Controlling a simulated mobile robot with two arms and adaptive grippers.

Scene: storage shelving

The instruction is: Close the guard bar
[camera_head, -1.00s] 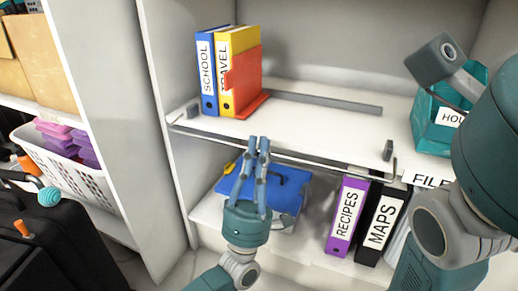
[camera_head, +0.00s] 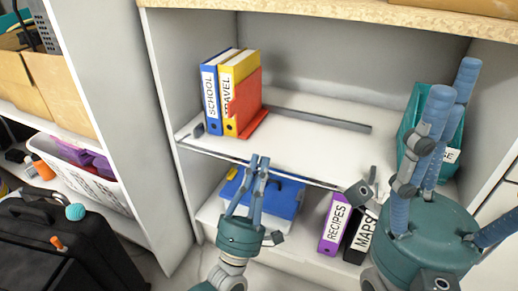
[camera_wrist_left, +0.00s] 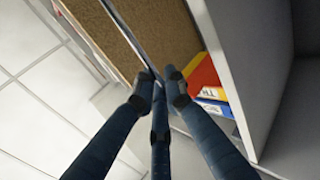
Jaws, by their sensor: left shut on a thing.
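The guard bar (camera_head: 308,179) is a thin metal rod along the front edge of the white middle shelf (camera_head: 300,125). My left gripper (camera_head: 258,162) is shut on it near its middle, reaching up from below. In the left wrist view the bar (camera_wrist_left: 135,42) runs between the fingertips (camera_wrist_left: 158,80). A small grey bracket (camera_head: 198,130) stands at the shelf's left front corner. My right gripper (camera_head: 484,150) is open and empty in front of the shelf's right side, its fingers spread. It hides the shelf's right front corner.
Blue and yellow binders (camera_head: 225,85) stand against a red bookend (camera_head: 250,105) on the shelf. A teal bin (camera_head: 410,115) stands at its right. Below are a blue case (camera_head: 285,200) and purple and black binders (camera_head: 335,225). A dark suitcase (camera_head: 70,250) stands at left.

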